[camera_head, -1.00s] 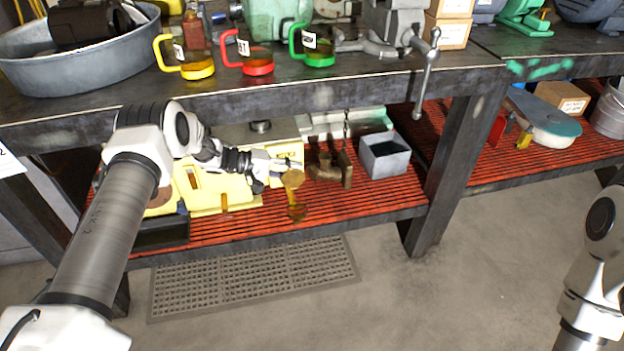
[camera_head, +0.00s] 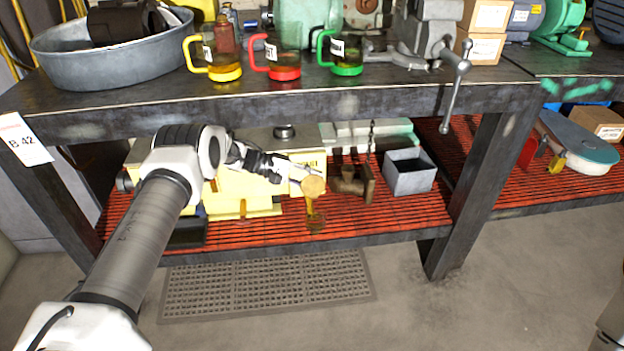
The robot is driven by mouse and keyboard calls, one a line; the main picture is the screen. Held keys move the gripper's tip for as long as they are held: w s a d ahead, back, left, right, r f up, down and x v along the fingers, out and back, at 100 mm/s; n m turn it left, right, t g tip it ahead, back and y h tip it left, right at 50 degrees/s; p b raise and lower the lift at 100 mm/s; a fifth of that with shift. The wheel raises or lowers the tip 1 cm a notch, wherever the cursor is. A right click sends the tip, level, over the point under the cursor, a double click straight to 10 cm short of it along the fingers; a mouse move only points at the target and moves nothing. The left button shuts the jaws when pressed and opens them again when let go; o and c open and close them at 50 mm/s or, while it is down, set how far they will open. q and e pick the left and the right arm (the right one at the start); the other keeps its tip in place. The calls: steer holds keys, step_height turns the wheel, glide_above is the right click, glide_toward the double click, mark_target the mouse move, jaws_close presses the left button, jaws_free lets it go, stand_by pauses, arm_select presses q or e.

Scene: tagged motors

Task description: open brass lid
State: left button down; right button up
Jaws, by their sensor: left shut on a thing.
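My left gripper (camera_head: 305,173) reaches in from the left, under the bench top, and is shut on the lid's upper edge. The fingertips are small here, and the exact contact is hard to see. My right gripper is out of view.
A yellow machine (camera_head: 240,188) stands left of the lid. A rusty brown fitting (camera_head: 352,182) and a grey open box (camera_head: 409,178) stand to its right. The bench top edge (camera_head: 300,112) hangs above. Mugs with yellow, red and green handles stand on top.

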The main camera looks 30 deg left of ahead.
arm_select(q)
steer(key=c, duration=0.9)
jaws_free()
steer(key=s+a, duration=0.2)
steer(key=a, duration=0.2)
steer(key=s+a, duration=0.2)
steer(key=a, duration=0.1)
steer(key=s+a, duration=0.2)
steer(key=a, duration=0.2)
steer(key=shift+a+r, duration=0.2)
steer(key=shift+a, duration=0.15)
